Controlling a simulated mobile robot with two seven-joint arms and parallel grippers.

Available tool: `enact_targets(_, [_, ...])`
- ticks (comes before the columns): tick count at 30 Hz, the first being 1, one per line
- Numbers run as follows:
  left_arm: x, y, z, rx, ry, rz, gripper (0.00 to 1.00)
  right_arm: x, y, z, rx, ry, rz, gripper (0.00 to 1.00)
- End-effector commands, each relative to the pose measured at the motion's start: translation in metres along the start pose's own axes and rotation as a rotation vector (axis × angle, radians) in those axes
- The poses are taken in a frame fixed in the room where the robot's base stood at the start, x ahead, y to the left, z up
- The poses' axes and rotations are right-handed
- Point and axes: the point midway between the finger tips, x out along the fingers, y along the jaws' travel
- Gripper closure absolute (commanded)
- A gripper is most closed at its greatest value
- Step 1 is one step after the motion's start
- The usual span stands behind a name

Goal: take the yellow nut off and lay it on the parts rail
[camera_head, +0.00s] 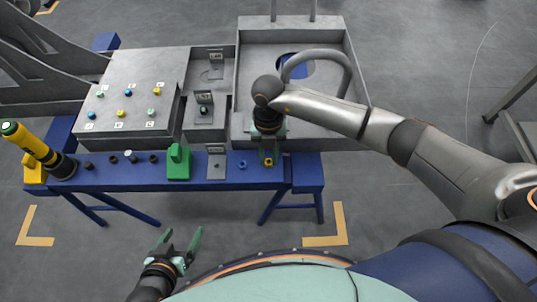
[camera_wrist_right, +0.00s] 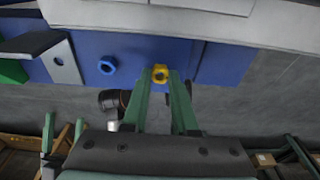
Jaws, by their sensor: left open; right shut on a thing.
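The yellow nut (camera_wrist_right: 160,74) sits between the fingertips of my right gripper (camera_wrist_right: 160,80), which is shut on it. In the head view the nut (camera_head: 268,161) shows below the right gripper (camera_head: 268,150), at the right part of the blue parts rail (camera_head: 225,181). I cannot tell whether the nut touches the rail. A blue nut (camera_head: 243,165) lies on the rail just left of it; it also shows in the right wrist view (camera_wrist_right: 107,65). My left gripper (camera_head: 180,249) is open and empty in front of the rail.
A grey plate (camera_head: 216,163) and a green block (camera_head: 178,163) stand on the rail to the left. A yellow and black tool (camera_head: 36,148) stands at its left end. Behind are a grey box (camera_head: 128,88) with several coloured parts and a grey tray (camera_head: 345,62).

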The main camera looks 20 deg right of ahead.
Motion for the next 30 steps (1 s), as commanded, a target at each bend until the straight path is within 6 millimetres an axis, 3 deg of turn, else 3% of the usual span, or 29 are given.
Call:
enact_targets(14, [0.0063,-0.0019,0.0104,0.0,-0.009,-0.002,0.14,0.0104,0.0,0.0018,0.0,0.0,0.0,1.0])
enact_targets(15, [0.0058,-0.0019,0.0098,0.0,-0.009,-0.003,0.14,0.0096,0.0001,0.0017,0.0,0.0,0.0,0.7])
enact_targets(24, [0.0054,-0.002,0.0091,0.0,-0.008,-0.003,0.14,0.0095,0.0,0.0015,0.0,0.0,0.0,0.39])
enact_targets(30, [0.0049,-0.0019,0.0071,0.0,-0.004,-0.003,0.14,0.0095,0.0,0.0015,0.0,0.0,0.0,0.39])
